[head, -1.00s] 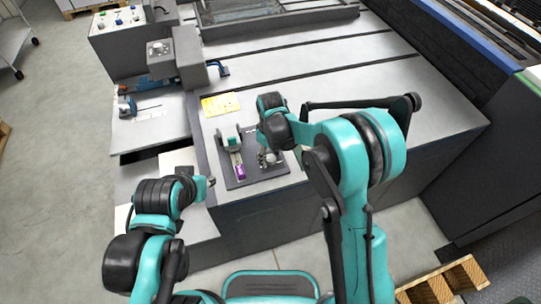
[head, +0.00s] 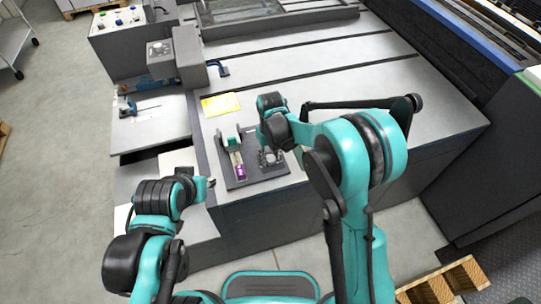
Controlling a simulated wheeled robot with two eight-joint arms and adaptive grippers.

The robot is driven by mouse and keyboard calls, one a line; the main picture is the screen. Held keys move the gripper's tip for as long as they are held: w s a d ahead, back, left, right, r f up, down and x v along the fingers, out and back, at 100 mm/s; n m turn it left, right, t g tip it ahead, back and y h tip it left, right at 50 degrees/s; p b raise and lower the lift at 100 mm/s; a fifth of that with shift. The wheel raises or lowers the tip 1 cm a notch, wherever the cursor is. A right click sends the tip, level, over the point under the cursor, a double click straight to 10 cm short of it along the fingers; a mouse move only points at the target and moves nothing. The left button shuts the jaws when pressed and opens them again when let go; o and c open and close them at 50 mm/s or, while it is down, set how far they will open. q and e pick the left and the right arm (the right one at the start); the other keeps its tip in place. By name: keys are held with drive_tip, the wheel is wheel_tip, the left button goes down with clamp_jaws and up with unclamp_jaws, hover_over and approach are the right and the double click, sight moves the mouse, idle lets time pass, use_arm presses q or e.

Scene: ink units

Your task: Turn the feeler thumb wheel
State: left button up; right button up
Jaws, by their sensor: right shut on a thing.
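A dark plate (head: 240,183) lies on the near left corner of the grey machine top. On its left part stands a small ink unit (head: 232,147) with green sides and a purple piece (head: 241,171) at its near end. My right gripper (head: 269,160) points down at the right part of the plate, beside the unit. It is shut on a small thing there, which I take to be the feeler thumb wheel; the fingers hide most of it. My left gripper (head: 211,183) is left of the plate, apart from it; its fingers are too small to read.
A yellow label (head: 220,104) lies on the machine top behind the plate. A control box (head: 118,24) with buttons stands at the back left. The machine top (head: 350,82) behind my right arm is clear. A wooden pallet (head: 455,283) lies on the floor at lower right.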

sight(271, 158)
drive_tip(key=o, duration=1.2)
drive_tip(key=shift+c, duration=0.2)
wheel_tip(271, 158, up, 12)
idle(0.3)
